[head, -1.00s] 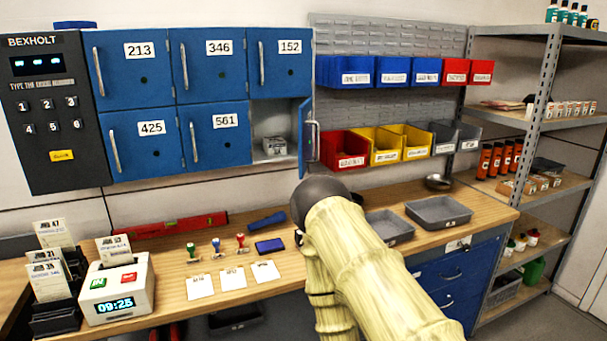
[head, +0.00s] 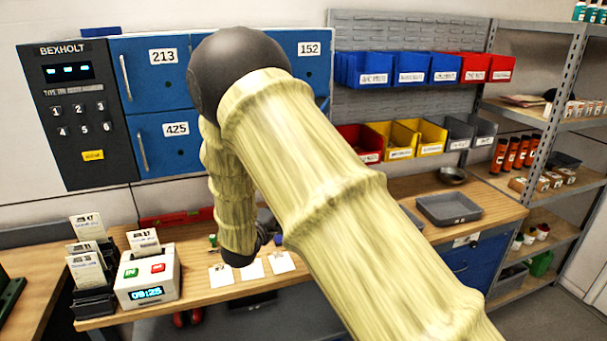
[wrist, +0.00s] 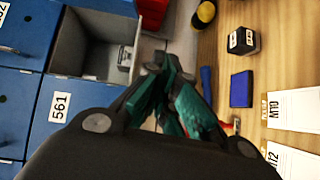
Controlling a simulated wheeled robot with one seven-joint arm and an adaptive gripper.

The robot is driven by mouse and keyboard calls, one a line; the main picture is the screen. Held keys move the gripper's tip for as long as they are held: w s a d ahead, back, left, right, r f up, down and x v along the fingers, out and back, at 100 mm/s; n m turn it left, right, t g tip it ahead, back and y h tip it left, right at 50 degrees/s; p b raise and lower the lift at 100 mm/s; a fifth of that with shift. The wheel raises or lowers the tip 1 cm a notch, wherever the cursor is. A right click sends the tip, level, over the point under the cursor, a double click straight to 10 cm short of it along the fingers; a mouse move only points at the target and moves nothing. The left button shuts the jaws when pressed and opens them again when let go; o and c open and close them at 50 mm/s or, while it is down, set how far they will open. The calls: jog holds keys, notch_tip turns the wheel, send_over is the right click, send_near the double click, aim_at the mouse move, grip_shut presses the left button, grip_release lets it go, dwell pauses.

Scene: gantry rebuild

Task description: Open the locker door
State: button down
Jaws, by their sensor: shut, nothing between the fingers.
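The blue locker bank (head: 150,132) hangs on the wall, with numbered doors; doors 213, 425 and 152 show in the head view. My arm covers the lower right compartment there. Door 561 (wrist: 72,112) is closed. My gripper (wrist: 165,66) is shut and empty, with dark green fingers, apart from the doors and in front of the bench edge area. My arm mostly hides it in the head view.
A BEXHOLT keypad (head: 75,110) is left of the lockers. The wooden bench (head: 200,265) below carries a clock device (head: 148,275), cards and a grey tray (head: 450,208). Coloured bins (head: 400,138) hang right of the lockers. A metal shelf (head: 545,118) stands far right.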

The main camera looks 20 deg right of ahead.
notch_tip(320, 180, up, 6)
jog(key=w+a+f+h, duration=0.1)
jog(key=w+d+b, duration=0.4)
jog(key=w+d, duration=0.1)
jog(key=d, duration=0.5)
jog(key=shift+w+r+b, duration=0.2)
jog(key=shift+w+b, duration=0.1)
